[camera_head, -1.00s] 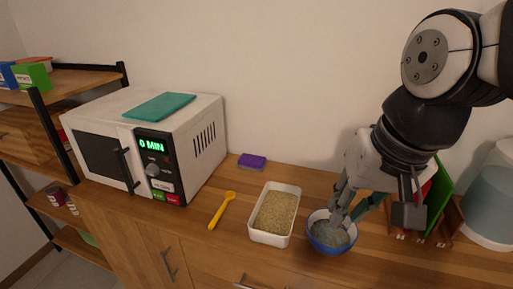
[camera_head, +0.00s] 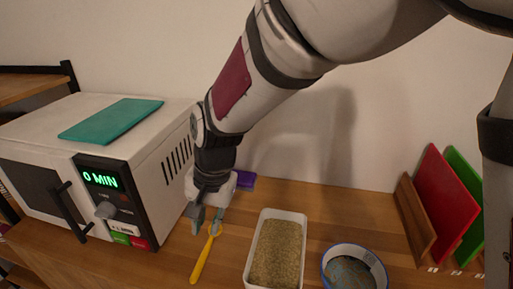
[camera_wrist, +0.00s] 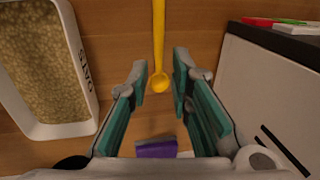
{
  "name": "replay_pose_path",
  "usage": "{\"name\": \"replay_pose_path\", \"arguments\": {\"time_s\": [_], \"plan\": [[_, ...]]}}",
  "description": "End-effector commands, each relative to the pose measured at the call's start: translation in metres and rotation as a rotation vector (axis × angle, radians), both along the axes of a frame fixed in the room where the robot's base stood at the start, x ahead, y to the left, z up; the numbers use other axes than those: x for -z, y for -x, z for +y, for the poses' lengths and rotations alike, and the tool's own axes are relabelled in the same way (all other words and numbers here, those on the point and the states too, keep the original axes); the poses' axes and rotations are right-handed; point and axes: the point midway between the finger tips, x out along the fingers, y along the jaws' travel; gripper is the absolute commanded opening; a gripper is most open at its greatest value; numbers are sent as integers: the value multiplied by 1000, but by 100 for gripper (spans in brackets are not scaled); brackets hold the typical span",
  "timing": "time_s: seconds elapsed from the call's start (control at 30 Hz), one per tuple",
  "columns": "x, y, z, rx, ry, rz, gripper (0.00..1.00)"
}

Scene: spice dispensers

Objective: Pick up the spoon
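The yellow spoon (camera_head: 205,254) lies on the wooden counter between the microwave and the oats container. In the wrist view the spoon (camera_wrist: 158,40) runs down from the top edge, with its round bowl end between my fingertips. My gripper (camera_head: 208,222) is over the bowl end of the spoon, pointing down. In the wrist view my gripper (camera_wrist: 160,80) is open, with a green-padded finger on each side of the spoon and a gap to each. Whether the fingertips touch the counter cannot be told.
The white oats container (camera_head: 249,247) stands right of the spoon, and a blue-rimmed bowl (camera_head: 326,262) stands further right. The microwave (camera_head: 150,150) is close on the left, with a teal board (camera_head: 112,119) on top. A purple sponge (camera_head: 245,180) lies behind. Cutting boards (camera_head: 448,205) stand at right.

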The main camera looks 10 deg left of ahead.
Motion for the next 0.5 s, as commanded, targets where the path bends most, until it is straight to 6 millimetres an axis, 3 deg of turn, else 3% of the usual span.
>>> {"name": "replay_pose_path", "arguments": {"time_s": [0.2,0.5], "plan": [[40,0,7,0,2,2,20],[61,0,11,-1,1,1,20]]}}
